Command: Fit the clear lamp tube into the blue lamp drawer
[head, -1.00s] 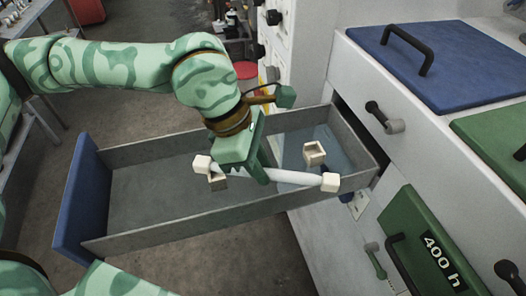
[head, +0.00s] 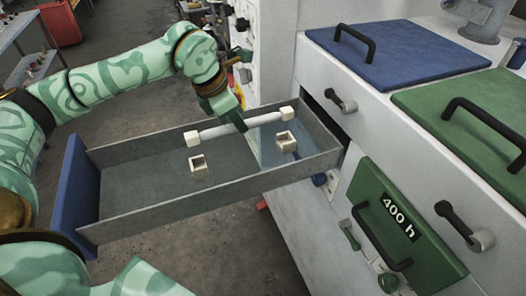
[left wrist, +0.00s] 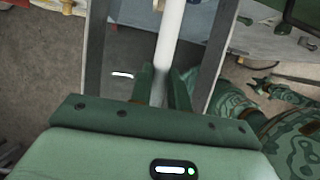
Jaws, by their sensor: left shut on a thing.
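The clear lamp tube (head: 262,121) is a whitish rod with a cream block cap on each end. My left gripper (head: 238,124) is shut on it near the middle, above the open blue lamp drawer (head: 75,200). The tube also shows in the left wrist view (left wrist: 168,50), between the two green fingers (left wrist: 160,88). In the drawer stand two cream square sockets, a left one (head: 198,163) and a right one (head: 286,141). The tube lies apart from both, toward the drawer's far wall in the picture. My right gripper is not in view.
The white cabinet has a blue lid (head: 395,45) and a green lid (head: 470,100) with black handles on top. A green front panel (head: 405,222) marked 400 h is below. The drawer's grey walls (head: 215,204) surround the sockets.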

